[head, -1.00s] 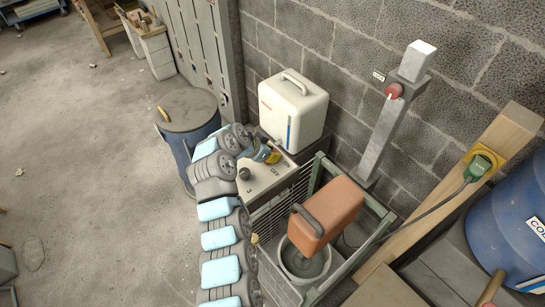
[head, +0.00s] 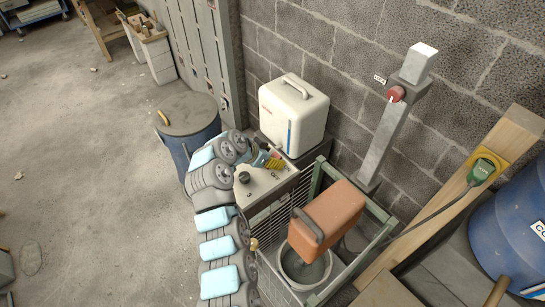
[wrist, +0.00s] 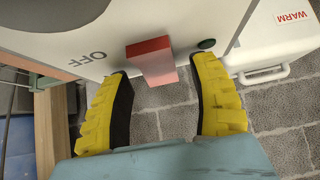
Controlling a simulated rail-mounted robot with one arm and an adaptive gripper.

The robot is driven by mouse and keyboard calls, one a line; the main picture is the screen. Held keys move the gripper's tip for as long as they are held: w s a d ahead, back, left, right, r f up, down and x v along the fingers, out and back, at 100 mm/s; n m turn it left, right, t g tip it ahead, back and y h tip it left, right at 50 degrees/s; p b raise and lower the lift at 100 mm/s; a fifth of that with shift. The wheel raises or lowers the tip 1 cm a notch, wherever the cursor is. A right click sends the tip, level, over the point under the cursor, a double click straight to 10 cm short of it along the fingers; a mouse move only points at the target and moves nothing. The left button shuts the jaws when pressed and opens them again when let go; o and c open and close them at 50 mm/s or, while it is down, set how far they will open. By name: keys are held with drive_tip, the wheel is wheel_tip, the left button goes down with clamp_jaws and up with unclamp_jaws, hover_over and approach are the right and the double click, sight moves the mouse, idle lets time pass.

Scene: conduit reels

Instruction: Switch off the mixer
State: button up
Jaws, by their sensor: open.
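A pale control box (head: 262,190) has a dark knob (head: 243,177) and "OFF" lettering on its top. In the head view my gripper (head: 270,162) is over the box's far end and hides the switch. An orange-brown housing (head: 328,222) with a dark handle sits above a bucket (head: 304,270).
A white box (head: 293,113) stands behind the control box, against the block wall. A green-framed cage (head: 375,215) surrounds the bucket. A post with a red rotary switch (head: 396,94) rises at the right.

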drive_tip(key=shift+s+a+r, duration=0.2)
drive_tip(key=shift+a+r, duration=0.15)
drive_tip(key=shift+r, duration=0.2)
drive_tip(key=v, duration=1)
drive_tip(key=shift+s+a+r, duration=0.15)
drive_tip(key=shift+s+a, duration=0.05)
drive_tip(key=shift+s, duration=0.05)
